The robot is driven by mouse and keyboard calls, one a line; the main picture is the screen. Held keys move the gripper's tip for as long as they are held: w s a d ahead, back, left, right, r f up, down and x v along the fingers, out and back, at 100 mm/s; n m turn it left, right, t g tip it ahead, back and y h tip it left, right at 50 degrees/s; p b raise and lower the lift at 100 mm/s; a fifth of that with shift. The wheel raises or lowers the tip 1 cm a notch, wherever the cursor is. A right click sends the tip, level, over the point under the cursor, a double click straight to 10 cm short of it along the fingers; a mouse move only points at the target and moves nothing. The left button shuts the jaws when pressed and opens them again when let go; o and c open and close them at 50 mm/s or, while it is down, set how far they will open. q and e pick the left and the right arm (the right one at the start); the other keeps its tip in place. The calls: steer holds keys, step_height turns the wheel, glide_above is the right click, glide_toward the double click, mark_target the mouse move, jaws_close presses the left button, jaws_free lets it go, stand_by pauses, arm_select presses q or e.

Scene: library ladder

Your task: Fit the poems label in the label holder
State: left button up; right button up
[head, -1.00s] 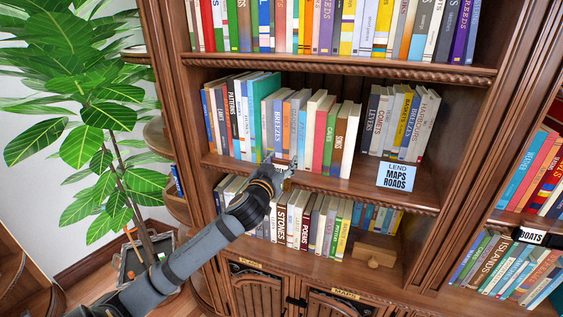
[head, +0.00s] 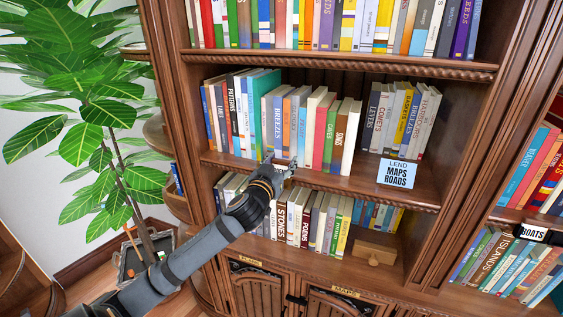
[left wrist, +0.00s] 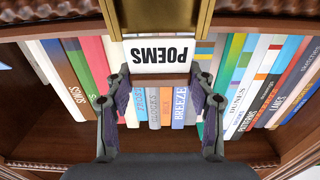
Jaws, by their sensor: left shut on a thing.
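The white poems label (left wrist: 160,55) is upside down in the left wrist view. I cannot tell whether the edge is inside the holder. In the head view my left gripper (head: 281,168) is in front of the middle shelf's edge, and it hides the holder there.
A blue "LEND MAPS ROADS" card (head: 396,173) hangs on the shelf edge to the right. Rows of books (head: 315,130) fill the shelves behind. A wooden block (head: 373,257) sits on the lower shelf. A plant (head: 95,120) stands at the left.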

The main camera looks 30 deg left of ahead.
arm_select(q)
steer(key=shift+s+d+f+b, duration=0.1)
steer(key=shift+s+f+b, duration=0.05)
steer(key=shift+f+b, duration=0.5)
steer(key=shift+s+f+b, duration=0.15)
steer(key=shift+f+b, duration=0.3)
steer(key=shift+f, duration=0.35)
steer(key=o, duration=1.1)
steer(key=shift+o, duration=0.2)
step_height(320, 180, up, 10)
